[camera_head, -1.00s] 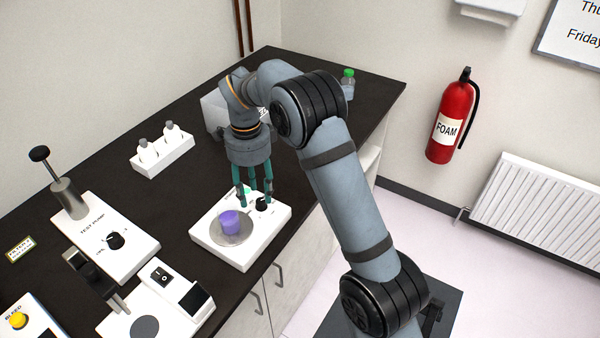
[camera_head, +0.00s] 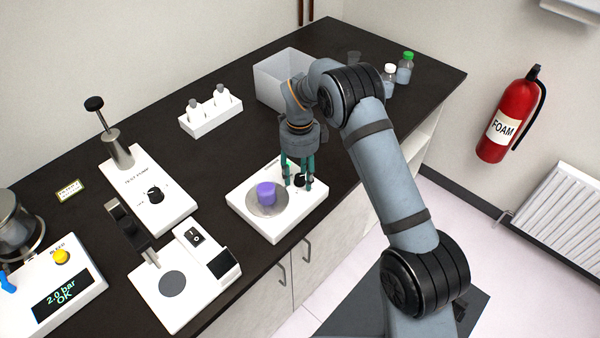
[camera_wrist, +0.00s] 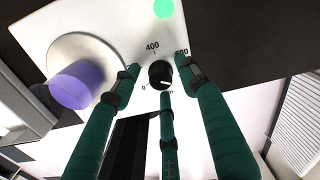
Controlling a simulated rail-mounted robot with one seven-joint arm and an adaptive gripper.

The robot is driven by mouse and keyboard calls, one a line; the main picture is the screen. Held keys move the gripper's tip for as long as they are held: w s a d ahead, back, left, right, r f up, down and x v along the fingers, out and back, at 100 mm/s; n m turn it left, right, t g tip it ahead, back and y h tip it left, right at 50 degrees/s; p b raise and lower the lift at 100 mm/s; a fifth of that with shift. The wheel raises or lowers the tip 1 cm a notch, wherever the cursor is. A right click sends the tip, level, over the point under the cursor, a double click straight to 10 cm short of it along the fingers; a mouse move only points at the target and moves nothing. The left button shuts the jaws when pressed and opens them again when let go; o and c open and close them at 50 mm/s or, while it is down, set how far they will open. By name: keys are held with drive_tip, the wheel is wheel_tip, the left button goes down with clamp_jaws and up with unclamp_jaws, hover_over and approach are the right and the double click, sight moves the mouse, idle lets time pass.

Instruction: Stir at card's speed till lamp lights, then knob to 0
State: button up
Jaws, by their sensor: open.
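The white stirrer (camera_head: 240,201) stands near the counter's front edge, with a purple vessel (camera_head: 266,192) on its round plate. The vessel also shows in the wrist view (camera_wrist: 76,85). The black knob (camera_wrist: 160,74) has a white mark pointing right and slightly down. A 400 mark is above it, with a higher, partly hidden number at the right. The round lamp (camera_wrist: 164,9) is bright green. My three-fingered gripper (camera_head: 299,186) is open above the stirrer, its fingertips spread around the knob; contact cannot be told. A small yellowish card (camera_head: 70,190) lies at left, its text unreadable.
A test pump (camera_head: 150,190), a device with a black switch (camera_head: 196,236) and a bleed unit (camera_head: 85,272) reading 2.0 bar OK stand at left. A bottle rack (camera_head: 212,119), a grey bin (camera_head: 270,92) and bottles (camera_head: 405,68) stand behind.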

drive_tip(key=shift+w+f, duration=0.1)
drive_tip(key=shift+c, duration=1.1)
clamp_jaws()
